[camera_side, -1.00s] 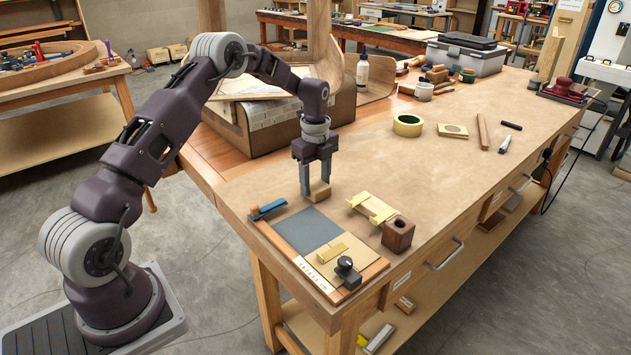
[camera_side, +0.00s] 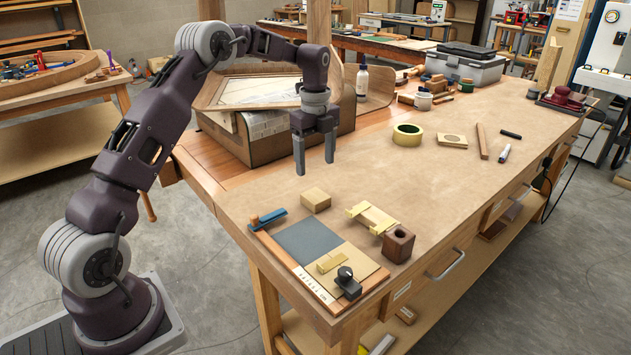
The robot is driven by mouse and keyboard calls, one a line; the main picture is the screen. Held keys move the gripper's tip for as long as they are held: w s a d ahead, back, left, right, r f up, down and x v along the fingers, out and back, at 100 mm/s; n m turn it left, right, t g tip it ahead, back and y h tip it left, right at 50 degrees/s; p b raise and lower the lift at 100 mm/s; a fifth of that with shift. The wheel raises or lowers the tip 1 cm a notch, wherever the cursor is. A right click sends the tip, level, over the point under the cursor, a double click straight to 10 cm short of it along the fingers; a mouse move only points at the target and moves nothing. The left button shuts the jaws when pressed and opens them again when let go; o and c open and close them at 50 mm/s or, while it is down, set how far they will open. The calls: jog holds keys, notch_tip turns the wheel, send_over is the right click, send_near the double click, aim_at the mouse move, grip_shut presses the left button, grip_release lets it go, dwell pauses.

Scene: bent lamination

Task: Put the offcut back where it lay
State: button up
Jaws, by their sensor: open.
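A small tan wooden block, which looks like the offcut (camera_side: 316,200), lies flat on the bench top just behind the dark grey panel of the board. My gripper (camera_side: 315,168) is open and empty. It hangs above the bench, behind and above the block, with its two fingers pointing down and clear of it. Nothing hides the block.
The board with a grey panel (camera_side: 308,238) carries a yellow strip (camera_side: 332,259) and a black knob (camera_side: 347,277). Close by are a blue tool (camera_side: 268,217), a pale yellow frame (camera_side: 371,217) and a dark wooden block with a hole (camera_side: 398,244).

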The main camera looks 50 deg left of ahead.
jog(key=s+d+r+n+t, duration=0.1)
jog(key=s+d+r+n, duration=0.3)
jog(key=s+d+r, duration=0.3)
jog(key=s+d+r+n+t, duration=0.1)
jog(key=s+d+r+n, duration=0.4)
jog(key=r, duration=0.5)
jog(key=s+d+f+n+t, duration=0.1)
jog(key=s+d+n, duration=0.1)
jog(key=s, duration=0.5)
jog(key=s+d+f+n+t, duration=0.1)
jog(key=s+n, duration=0.3)
jog(key=s, duration=0.4)
jog(key=s+d+f+n+t, duration=0.1)
jog(key=s+d+n, duration=0.2)
jog(key=s, duration=0.4)
jog(key=shift+s+d+f+t, duration=0.2)
jog(key=shift+d+f+t, duration=0.05)
jog(key=shift+f+t, duration=0.05)
